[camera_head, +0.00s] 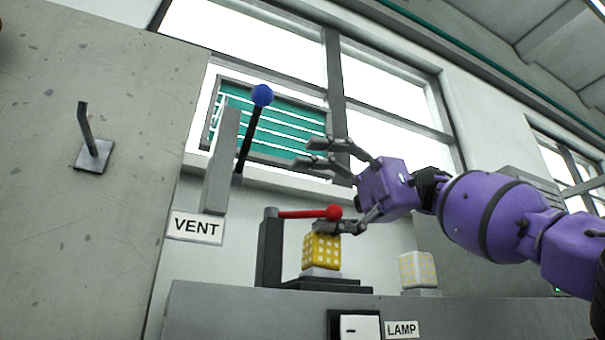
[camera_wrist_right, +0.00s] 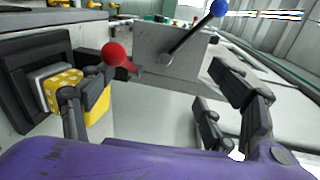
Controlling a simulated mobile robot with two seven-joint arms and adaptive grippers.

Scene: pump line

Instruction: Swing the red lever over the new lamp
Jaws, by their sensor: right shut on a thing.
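The red lever (camera_head: 300,214) lies nearly level over the yellow lamp (camera_head: 322,250), with its red ball knob above the lamp's top. The knob also shows in the wrist view (camera_wrist_right: 115,54), beside the yellow lamp (camera_wrist_right: 64,88). Where the lower finger touches is partly hidden. My left gripper is out of view.
A black lever with a blue knob (camera_head: 262,96) stands above the VENT sign (camera_head: 195,228). A pale lamp block (camera_head: 417,268) sits to the right on the grey ledge (camera_head: 240,308). A white switch (camera_head: 360,327) is by the LAMP sign. A grey panel fills the left.

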